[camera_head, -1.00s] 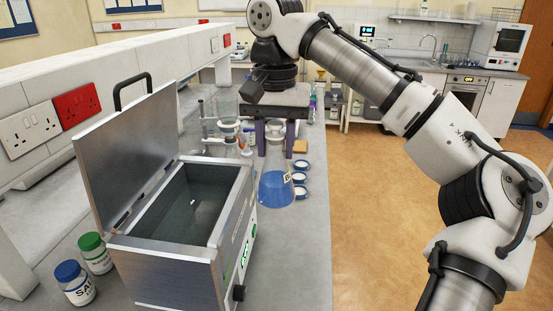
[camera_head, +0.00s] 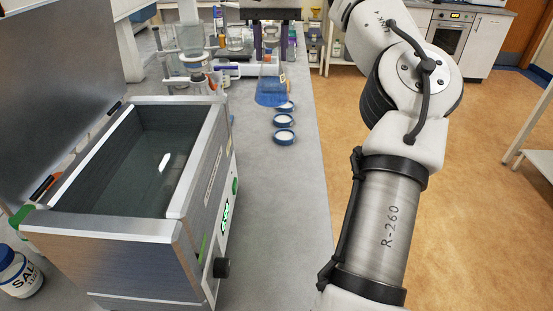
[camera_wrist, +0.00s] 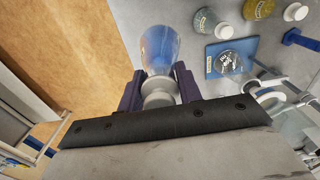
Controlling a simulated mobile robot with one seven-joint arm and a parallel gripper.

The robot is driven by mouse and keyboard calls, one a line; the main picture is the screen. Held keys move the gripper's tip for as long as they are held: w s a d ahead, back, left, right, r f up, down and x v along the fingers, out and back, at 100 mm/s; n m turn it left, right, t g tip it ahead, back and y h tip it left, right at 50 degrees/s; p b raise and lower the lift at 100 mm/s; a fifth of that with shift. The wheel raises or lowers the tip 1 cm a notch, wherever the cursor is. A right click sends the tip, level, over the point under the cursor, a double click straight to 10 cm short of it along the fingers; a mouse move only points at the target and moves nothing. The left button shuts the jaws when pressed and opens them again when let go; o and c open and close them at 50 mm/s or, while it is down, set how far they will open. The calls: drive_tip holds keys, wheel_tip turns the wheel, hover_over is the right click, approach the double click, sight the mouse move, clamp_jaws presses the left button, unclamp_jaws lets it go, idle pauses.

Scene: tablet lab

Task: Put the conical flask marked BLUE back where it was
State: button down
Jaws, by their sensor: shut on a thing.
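The conical flask with blue liquid (camera_head: 271,92) hangs upright from my gripper (camera_head: 271,45) over the bench, near the far round dish. In the wrist view the purple fingers of my gripper (camera_wrist: 158,90) are shut on the neck of the flask (camera_wrist: 158,48). The flask overlaps the far dish in the head view, and I cannot tell how high its base is above the bench. The word BLUE cannot be read on it.
A metal water bath (camera_head: 196,228) with its lid open stands at the left. Glassware stands behind. In the wrist view a blue square pad (camera_wrist: 214,69) and labelled flasks (camera_wrist: 205,20) lie to the right.

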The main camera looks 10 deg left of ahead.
sight(272, 82)
wheel_tip(272, 82, down, 20)
drive_tip(key=b, duration=0.1)
drive_tip(key=shift+r, duration=0.15)
idle(0.3)
drive_tip(key=c, duration=1)
unclamp_jaws()
drive_tip(key=shift+o, duration=0.2)
drive_tip(key=shift+b, duration=0.3)
wheel_tip(272, 82, up, 12)
